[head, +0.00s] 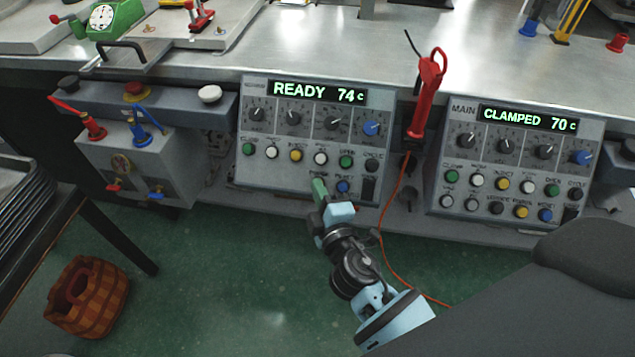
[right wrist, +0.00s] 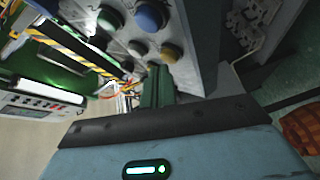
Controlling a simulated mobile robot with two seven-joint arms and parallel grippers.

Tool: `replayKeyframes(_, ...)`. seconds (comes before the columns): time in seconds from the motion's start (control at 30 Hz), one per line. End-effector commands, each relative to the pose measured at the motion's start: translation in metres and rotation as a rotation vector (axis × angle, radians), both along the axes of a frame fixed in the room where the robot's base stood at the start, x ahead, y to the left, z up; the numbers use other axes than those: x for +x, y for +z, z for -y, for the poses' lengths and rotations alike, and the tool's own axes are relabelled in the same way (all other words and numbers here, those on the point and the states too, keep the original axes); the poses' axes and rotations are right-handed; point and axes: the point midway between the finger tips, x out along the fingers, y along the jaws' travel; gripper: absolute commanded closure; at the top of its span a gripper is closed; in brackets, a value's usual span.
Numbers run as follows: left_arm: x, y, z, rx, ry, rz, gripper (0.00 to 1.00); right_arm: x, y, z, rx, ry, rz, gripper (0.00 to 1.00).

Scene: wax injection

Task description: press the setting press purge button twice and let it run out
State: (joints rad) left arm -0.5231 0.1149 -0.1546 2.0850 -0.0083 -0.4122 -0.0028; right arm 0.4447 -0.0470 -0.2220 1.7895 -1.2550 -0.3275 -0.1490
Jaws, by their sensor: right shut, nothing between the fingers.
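The setting press panel (head: 240,140) is the left one in the head view, its display (head: 318,92) reading READY 74 c. My right gripper (head: 319,187) is in front of its lower button row, just left of the blue button (head: 342,186). It is shut and empty, and hides part of that row. In the right wrist view its green fingers (right wrist: 157,85) end close to a yellow button (right wrist: 172,53), which sits beside the blue button (right wrist: 150,16) and appears to be the purge button. I cannot tell whether the fingers touch it. My left gripper is not in view.
The main press panel (head: 440,195) stands to the right, reading CLAMPED 70 c. A red tool (head: 426,95) with an orange cable hangs between the panels. A grey unit with hoses (head: 140,165) stands left. A basket (head: 88,297) sits on the green floor.

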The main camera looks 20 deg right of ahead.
Motion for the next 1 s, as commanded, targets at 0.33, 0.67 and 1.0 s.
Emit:
replayKeyframes(0.33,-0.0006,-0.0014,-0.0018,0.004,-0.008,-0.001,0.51,0.0012,-0.0018,0.0009,0.0,0.0,-0.001,1.0)
replayKeyframes(0.67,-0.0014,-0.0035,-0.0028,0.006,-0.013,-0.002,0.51,0.0033,-0.0041,0.0023,0.0,0.0,-0.001,1.0)
replayKeyframes(1.0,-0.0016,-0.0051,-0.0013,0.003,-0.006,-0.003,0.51,0.0053,-0.006,0.0038,-0.001,0.0,-0.001,1.0)
